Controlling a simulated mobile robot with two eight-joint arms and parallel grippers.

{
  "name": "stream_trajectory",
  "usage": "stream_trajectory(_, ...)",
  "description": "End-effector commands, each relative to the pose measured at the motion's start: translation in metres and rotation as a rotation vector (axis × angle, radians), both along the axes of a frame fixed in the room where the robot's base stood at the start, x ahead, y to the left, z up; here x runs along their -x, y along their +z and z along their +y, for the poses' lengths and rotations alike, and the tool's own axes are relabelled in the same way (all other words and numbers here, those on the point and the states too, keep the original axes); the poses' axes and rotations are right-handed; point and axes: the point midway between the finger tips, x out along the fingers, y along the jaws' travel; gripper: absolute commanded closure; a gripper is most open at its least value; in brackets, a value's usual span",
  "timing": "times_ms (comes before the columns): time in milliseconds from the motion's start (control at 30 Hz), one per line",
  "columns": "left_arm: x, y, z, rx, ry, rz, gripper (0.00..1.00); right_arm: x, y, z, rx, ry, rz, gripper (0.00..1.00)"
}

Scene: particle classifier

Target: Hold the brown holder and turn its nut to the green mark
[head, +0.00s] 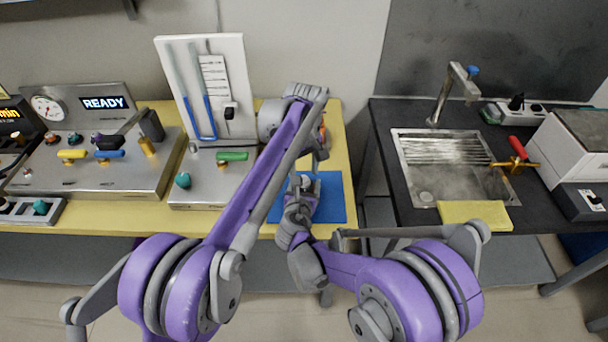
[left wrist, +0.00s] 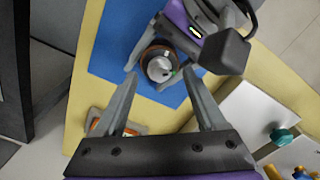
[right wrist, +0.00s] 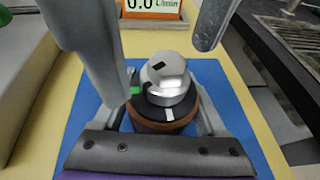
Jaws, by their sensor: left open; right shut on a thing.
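The brown holder (right wrist: 158,126) stands on a blue mat (right wrist: 85,130), with a shiny faceted nut (right wrist: 165,80) on top. A green mark (right wrist: 135,91) shows at the nut's left in the right wrist view. A black mark is on the nut, and a white mark is on the dark ring below it. My right gripper (right wrist: 163,120) is shut on the holder, a finger on either side. My left gripper (left wrist: 162,72) is open above the nut, its fingers apart on either side; contact is not visible. In the head view my arms hide most of the holder.
An orange display (right wrist: 152,8) stands behind the mat. Left on the yellow table are a metal valve panel (head: 110,175) and a white board with a tube (head: 240,75). Right is a dark counter with a sink (head: 440,185) and a yellow sponge (head: 475,214).

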Motion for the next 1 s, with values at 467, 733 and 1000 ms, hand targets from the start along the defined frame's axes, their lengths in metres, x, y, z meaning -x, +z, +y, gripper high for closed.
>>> stream_trajectory(467, 0.0001, -0.0153, 0.0000, 0.000, 0.000, 0.000, 0.27, -0.0002, -0.0001, -0.0006, 0.002, -0.001, 0.000, 1.00)
stream_trajectory(733, 0.0001, -0.0151, 0.0000, 0.000, -0.001, 0.000, 0.76, -0.0002, 0.0000, -0.0006, 0.001, -0.001, 0.000, 1.00)
stream_trajectory(1000, 0.0003, -0.0150, 0.0000, -0.001, -0.001, 0.001, 1.00, -0.0002, 0.0000, -0.0006, 0.001, -0.001, 0.000, 1.00)
